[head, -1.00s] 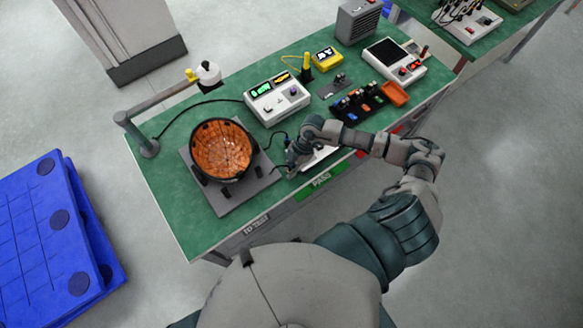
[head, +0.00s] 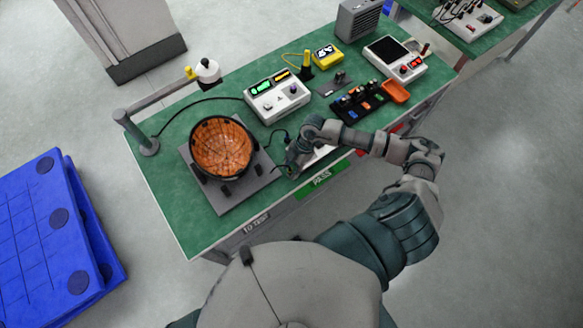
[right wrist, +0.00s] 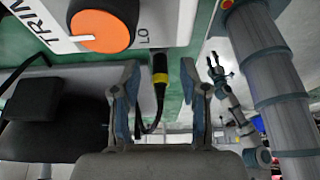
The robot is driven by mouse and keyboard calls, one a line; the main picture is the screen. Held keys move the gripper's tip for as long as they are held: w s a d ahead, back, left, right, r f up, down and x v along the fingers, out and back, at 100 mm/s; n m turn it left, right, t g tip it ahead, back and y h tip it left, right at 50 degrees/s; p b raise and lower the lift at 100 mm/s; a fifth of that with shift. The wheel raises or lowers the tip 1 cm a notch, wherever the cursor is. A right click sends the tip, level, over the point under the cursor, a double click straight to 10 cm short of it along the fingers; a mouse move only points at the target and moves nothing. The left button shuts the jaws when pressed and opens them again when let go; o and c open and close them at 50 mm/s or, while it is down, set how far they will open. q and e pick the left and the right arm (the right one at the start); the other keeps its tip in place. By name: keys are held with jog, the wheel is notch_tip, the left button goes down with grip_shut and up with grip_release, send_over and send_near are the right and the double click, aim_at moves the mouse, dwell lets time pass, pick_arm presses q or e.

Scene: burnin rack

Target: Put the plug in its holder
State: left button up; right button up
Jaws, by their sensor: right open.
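My right gripper (head: 290,163) is low over the green bench's front edge, between the grey plate and a white unit. In the right wrist view its two fingers (right wrist: 160,100) are apart. The plug (right wrist: 160,72), black with a yellow band, is between them in that picture, with gaps on both sides. Its black cable (right wrist: 152,125) bends away below. Whether a finger touches it cannot be told. I cannot pick out the holder for certain. Another small gripper (right wrist: 218,68), apparently my left, shows far off in the right wrist view; my left is absent from the head view.
The orange-lined black bowl (head: 222,148) sits on the grey plate (head: 235,200) left of my gripper. A white unit with an orange knob (right wrist: 100,30) is close by the fingers. A white meter (head: 277,97) and a black tray of parts (head: 361,102) stand behind.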

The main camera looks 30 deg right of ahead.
jog(key=v, duration=1.1)
jog(key=shift+d+r, duration=0.15)
jog(key=shift+r, duration=0.2)
